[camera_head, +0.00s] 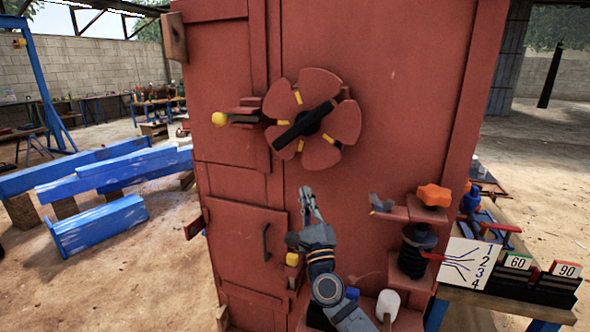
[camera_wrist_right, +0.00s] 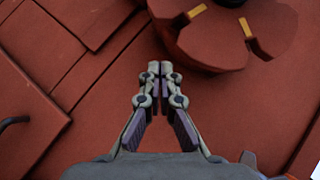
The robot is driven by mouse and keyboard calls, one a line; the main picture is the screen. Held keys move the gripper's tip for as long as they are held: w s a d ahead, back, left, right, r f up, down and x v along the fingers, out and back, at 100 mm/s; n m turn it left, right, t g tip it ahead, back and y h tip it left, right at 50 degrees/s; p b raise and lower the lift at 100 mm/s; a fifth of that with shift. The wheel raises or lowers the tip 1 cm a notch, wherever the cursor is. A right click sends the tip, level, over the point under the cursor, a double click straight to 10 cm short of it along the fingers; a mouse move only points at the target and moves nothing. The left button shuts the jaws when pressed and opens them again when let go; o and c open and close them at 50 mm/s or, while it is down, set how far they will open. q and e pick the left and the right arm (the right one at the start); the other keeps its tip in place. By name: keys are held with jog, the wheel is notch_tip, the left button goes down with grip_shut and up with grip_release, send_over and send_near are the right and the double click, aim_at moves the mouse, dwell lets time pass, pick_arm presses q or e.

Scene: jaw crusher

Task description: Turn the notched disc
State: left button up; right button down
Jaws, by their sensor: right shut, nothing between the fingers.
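The notched disc (camera_head: 325,125) is a red, lobed wheel on the front of the red cabinet. It has yellow marks between its lobes and a dark bar handle (camera_head: 303,126) lying slantwise across its middle. A latch with a yellow knob (camera_head: 219,119) sits just left of the disc. My right gripper (camera_head: 307,191) is below the disc, pointing up, shut and empty, apart from the disc. In the right wrist view its closed fingertips (camera_wrist_right: 160,66) are below the disc's lower edge (camera_wrist_right: 215,45). My left gripper is not in view.
The red cabinet (camera_head: 400,100) fills the middle. On its right are an orange knob (camera_head: 434,195), a black ribbed part (camera_head: 412,250), a numbered card (camera_head: 468,264) and black bins (camera_head: 515,285). A small door with a handle (camera_head: 266,243) is lower left. Blue beams (camera_head: 98,226) lie further left.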

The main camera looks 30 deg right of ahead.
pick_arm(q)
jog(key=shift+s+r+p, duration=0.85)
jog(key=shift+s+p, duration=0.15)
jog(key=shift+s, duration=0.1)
pick_arm(e)
jog(key=w+r, duration=0.5)
jog(key=shift+a+r, duration=0.15)
jog(key=shift+a, duration=0.25)
